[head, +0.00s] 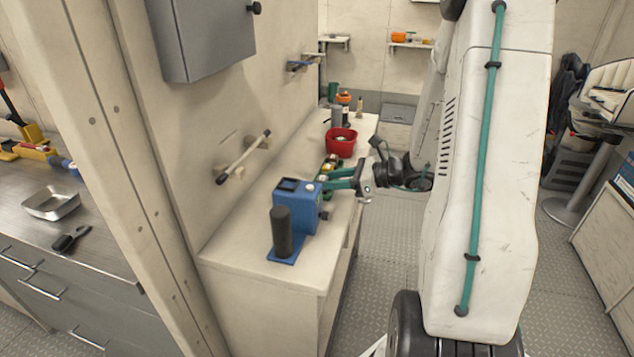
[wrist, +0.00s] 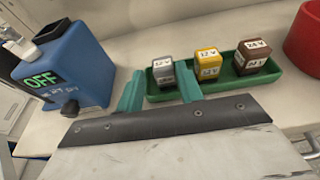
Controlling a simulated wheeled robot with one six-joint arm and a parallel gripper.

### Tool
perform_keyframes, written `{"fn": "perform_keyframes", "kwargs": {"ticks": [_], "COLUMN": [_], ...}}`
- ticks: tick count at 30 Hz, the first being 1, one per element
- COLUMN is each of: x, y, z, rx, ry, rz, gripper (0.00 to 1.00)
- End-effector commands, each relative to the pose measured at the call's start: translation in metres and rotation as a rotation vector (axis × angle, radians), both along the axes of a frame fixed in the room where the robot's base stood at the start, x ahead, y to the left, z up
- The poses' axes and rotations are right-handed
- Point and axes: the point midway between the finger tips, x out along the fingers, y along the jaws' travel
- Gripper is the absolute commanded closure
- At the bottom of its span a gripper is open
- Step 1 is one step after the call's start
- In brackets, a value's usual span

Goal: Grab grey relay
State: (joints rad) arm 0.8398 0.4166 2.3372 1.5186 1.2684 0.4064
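The grey relay (wrist: 163,73) stands at the left end of a green tray (wrist: 220,84) on the white counter, in the wrist view. A yellow relay (wrist: 208,63) and a brown relay (wrist: 253,56) stand to its right in the same tray. My gripper (wrist: 160,90) is open, its two teal fingers apart, one to the left of the grey relay and one at its lower right. Nothing shows held between them. In the head view my gripper (head: 342,181) reaches over the counter by the tray; the grey relay is not clear there.
A blue device (wrist: 62,68) with an OFF display and a knob stands close on the left. A red bowl (head: 341,142) stands beyond the tray. Bottles and cans stand at the counter's far end. The counter's near end (head: 235,262) is clear.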

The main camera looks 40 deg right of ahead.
Motion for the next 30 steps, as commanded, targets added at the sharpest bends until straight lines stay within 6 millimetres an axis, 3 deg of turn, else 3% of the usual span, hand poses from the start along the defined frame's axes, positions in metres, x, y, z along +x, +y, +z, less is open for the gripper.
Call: {"fn": "perform_keyframes", "kwargs": {"ticks": [12,21,25,30], "x": [0.043,0.047,0.047,0.047], "y": [0.030,0.033,0.033,0.033], "z": [-0.015,-0.016,-0.016,-0.016], "rx": [0.000,0.000,0.000,0.000], "ry": [0.002,0.001,0.001,0.001], "rz": [0.001,0.001,0.001,0.001], "gripper": [0.64,0.64,0.97,0.97]}}
